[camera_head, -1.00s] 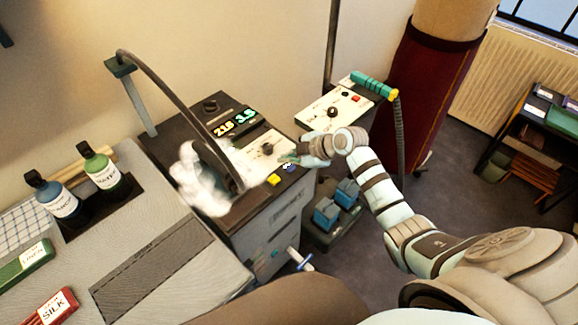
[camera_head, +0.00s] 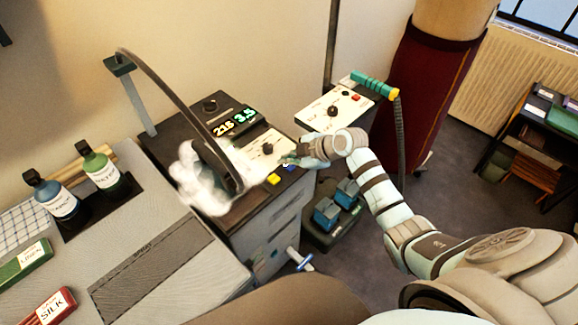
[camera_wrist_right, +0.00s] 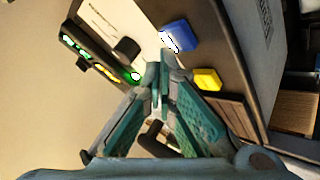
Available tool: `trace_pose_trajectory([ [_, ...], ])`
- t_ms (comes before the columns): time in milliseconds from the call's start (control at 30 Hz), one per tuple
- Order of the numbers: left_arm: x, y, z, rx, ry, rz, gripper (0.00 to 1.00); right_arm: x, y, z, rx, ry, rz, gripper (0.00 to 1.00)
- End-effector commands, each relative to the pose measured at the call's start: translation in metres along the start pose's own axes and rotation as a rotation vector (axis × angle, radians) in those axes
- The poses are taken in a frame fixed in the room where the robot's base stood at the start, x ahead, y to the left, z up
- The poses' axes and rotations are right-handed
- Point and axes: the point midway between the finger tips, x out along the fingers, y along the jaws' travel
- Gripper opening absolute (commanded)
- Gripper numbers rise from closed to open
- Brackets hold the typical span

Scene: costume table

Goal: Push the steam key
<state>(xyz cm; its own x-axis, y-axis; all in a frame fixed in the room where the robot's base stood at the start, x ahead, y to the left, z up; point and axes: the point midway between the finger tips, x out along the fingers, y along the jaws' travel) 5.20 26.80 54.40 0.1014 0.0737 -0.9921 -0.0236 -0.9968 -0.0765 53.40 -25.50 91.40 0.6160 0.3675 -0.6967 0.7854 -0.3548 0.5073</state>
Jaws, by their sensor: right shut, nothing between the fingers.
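The control station (camera_head: 222,118) has a lit display (camera_head: 236,123) reading 216 and 3.5, and a white panel with a dark knob (camera_head: 267,149). On its front edge sit a yellow key (camera_head: 273,179) and a blue key (camera_head: 289,166). The wrist view shows the blue key (camera_wrist_right: 178,37), with white marking, and the yellow key (camera_wrist_right: 207,79). I cannot read which is the steam key. My right gripper (camera_head: 288,160) is shut and empty, just above the panel beside the blue key. In the wrist view its fingertips (camera_wrist_right: 160,72) lie left of both keys; contact is unclear. My left gripper is out of view.
White steam (camera_head: 207,180) hangs over the station's left part, by a dark hose (camera_head: 180,95). A second white panel (camera_head: 336,108) with a teal-handled tool (camera_head: 371,84) stands behind my right arm.

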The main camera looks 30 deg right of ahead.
Motion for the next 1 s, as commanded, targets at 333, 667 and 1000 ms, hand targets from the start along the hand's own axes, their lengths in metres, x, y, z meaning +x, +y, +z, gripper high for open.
trace_pose_trajectory([
  [333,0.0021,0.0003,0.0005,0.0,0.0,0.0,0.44,0.0018,-0.0013,0.0012,0.0,0.0,0.0,0.0],
  [667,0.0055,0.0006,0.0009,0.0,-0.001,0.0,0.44,0.0046,-0.0034,0.0032,0.0,0.0,0.0,0.0],
  [1000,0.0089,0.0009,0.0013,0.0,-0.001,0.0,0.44,0.0075,-0.0055,0.0053,0.0,0.0,0.0,0.0],
])
